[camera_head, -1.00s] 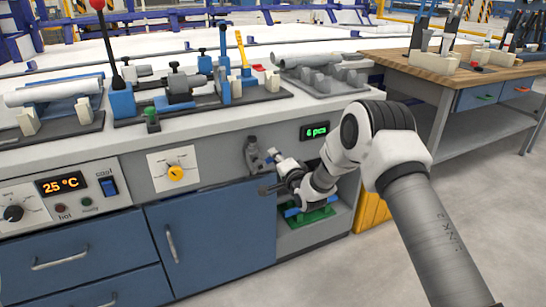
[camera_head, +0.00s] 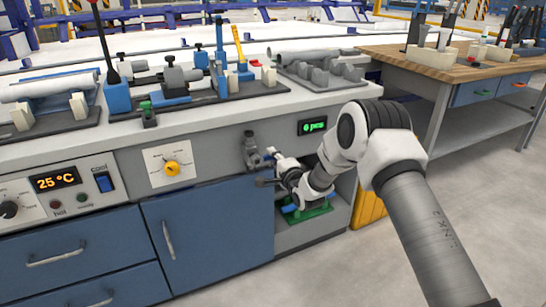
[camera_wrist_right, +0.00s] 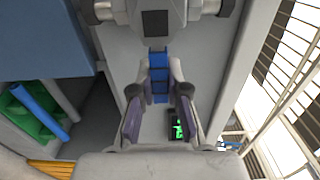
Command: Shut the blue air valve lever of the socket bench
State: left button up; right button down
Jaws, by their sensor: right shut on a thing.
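The grey air valve (camera_head: 250,146) is on the bench's front panel, left of a small display (camera_head: 312,126) with green characters that appear to start with 0. The valve body also shows at the top of the right wrist view (camera_wrist_right: 155,22). My right gripper (camera_head: 266,170) is at the valve. In the wrist view its two fingers (camera_wrist_right: 159,88) are closed on the blue lever (camera_wrist_right: 158,60), one on each side. In the head view the gripper hides the lever. My left gripper is out of view.
Below the gripper is an open compartment with a green and blue thing (camera_head: 308,210). A blue cabinet door (camera_head: 210,235) is to its left. A yellow knob (camera_head: 171,168) is on the panel. Fixtures and pipes stand on the bench top. A wooden table (camera_head: 470,68) stands at the right.

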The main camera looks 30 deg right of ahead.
jog(key=c, duration=1.1)
grip_release()
jog(key=shift+f, duration=0.1)
jog(key=shift+c, duration=0.2)
jog(key=s, duration=1.2)
